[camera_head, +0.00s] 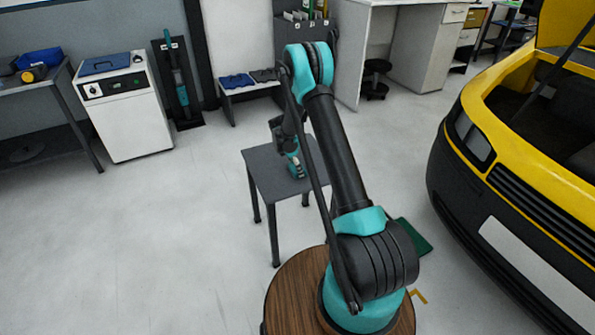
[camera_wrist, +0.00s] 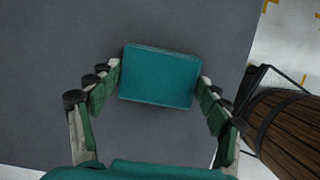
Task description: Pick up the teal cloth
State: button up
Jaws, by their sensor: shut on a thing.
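The teal cloth (camera_wrist: 158,76) is a flat, folded rectangle seen over the grey tabletop in the wrist view. The fingertips of my gripper (camera_wrist: 160,76) are at its left and right edges, and my gripper is shut on it. In the head view my gripper (camera_head: 295,168) is low over the small grey table (camera_head: 262,172). The cloth cannot be told apart from the teal parts of my gripper there. Whether the cloth still touches the tabletop is not clear.
A yellow car (camera_head: 545,150) with its hood open stands at the right. A white cabinet (camera_head: 125,115) and a low bench (camera_head: 250,88) stand at the back. A dark green flat thing (camera_head: 415,238) lies right of my arm. The floor at left is clear.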

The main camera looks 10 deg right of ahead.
jog(key=shift+r, duration=0.1)
jog(key=shift+c, duration=0.2)
notch_tip(320, 180, up, 20)
dwell(0.4)
